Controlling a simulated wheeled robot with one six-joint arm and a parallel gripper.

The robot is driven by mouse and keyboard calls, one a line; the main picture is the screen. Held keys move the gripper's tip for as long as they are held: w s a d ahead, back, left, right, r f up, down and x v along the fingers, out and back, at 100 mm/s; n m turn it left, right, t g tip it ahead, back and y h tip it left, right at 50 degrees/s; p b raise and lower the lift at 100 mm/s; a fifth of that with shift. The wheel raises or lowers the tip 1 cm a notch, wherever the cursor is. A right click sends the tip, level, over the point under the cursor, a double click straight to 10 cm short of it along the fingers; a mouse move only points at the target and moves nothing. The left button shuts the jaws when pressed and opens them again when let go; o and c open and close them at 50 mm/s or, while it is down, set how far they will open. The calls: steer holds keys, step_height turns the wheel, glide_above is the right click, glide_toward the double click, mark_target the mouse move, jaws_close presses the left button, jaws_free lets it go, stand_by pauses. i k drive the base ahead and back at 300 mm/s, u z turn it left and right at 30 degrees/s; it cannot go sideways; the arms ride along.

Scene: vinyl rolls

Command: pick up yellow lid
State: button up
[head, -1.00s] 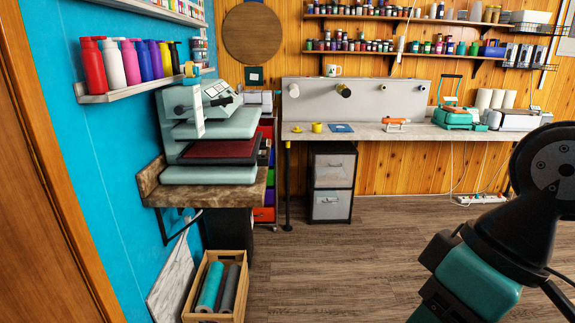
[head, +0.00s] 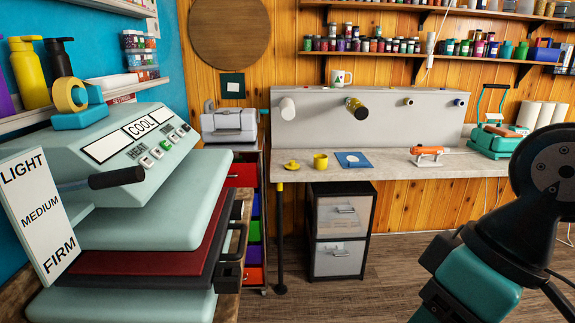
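In the head view, the small yellow lid (head: 291,165) lies on the left end of the long grey worktable (head: 400,166). It is low and has a knob on top. A yellow mug (head: 320,161) stands just right of it, apart from it. My arm shows at the right edge of the view, well in front of the table and far from the lid. My gripper itself is not in the frame.
A heat press (head: 130,170) on a shelf fills the left side. A blue square (head: 353,159) lies right of the mug. A drawer cabinet (head: 340,235) stands under the table. The wooden floor (head: 395,265) shows free room before the table.

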mark_target(292, 165)
steer(key=i, duration=2.7)
steer(key=u, duration=0.05)
